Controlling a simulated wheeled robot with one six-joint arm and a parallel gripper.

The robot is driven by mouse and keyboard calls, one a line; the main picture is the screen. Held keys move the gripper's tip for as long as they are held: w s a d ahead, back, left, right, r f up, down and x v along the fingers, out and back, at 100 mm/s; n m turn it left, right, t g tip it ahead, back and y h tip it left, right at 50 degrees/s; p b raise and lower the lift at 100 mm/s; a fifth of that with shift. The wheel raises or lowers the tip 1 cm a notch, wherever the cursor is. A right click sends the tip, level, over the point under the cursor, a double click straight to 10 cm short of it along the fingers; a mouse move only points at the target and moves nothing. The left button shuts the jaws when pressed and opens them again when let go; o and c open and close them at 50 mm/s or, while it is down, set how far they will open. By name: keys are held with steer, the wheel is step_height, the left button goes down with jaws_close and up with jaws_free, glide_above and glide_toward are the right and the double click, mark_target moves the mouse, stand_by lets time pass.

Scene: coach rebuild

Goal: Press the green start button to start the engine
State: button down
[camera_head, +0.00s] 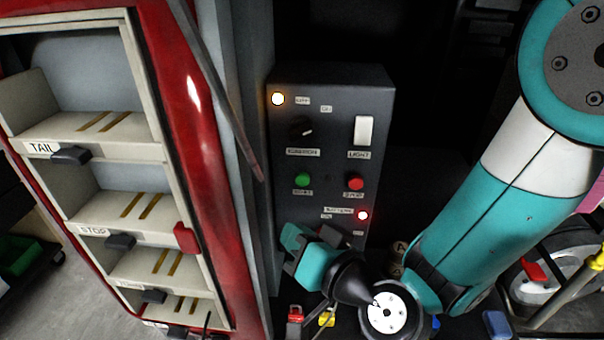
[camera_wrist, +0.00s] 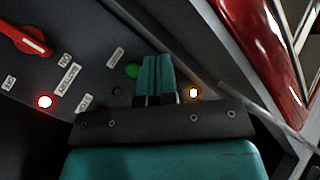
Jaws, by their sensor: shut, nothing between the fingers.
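The green button (camera_head: 302,180) is on the dark grey control panel (camera_head: 330,85), left of the red button (camera_head: 355,184). My teal gripper (camera_head: 291,236) is below the green button, close to the panel's lower left, and looks apart from the button. In the wrist view my gripper (camera_wrist: 155,60) has its fingers together with nothing between them. A green round button (camera_wrist: 131,71) shows just left of the fingertips; I cannot tell the gap in depth. The gripper hides part of the panel's lower edge.
The panel has an amber lit lamp (camera_head: 278,98), a black knob (camera_head: 300,129), a white light switch (camera_head: 363,130) and a red lit lamp (camera_head: 362,215). A red knob (camera_wrist: 25,38) shows in the wrist view. A red-framed shelf unit (camera_head: 205,150) stands close on the left.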

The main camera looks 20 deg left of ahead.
mark_target(302, 179)
steer(key=shift+w, duration=0.1)
steer(key=shift+w+a+p, duration=0.35)
steer(key=shift+w+p, duration=0.6)
steer(key=shift+w, duration=0.45)
steer(key=shift+w+a+p, duration=0.3)
steer(key=shift+w+p, duration=0.6)
steer(key=shift+w, duration=0.5)
steer(key=shift+w+a+p, duration=0.35)
steer(key=shift+w+p, duration=0.6)
steer(key=shift+w, duration=0.45)
steer(key=shift+w+a, duration=0.1)
steer(key=shift+w, duration=0.3)
steer(key=shift+w+a, duration=0.15)
steer(key=shift+w, duration=0.35)
steer(key=shift+s, duration=0.15)
steer(key=shift+s+d+b, duration=0.25)
steer(key=shift+s+b, duration=0.3)
steer(key=shift+s, duration=0.2)
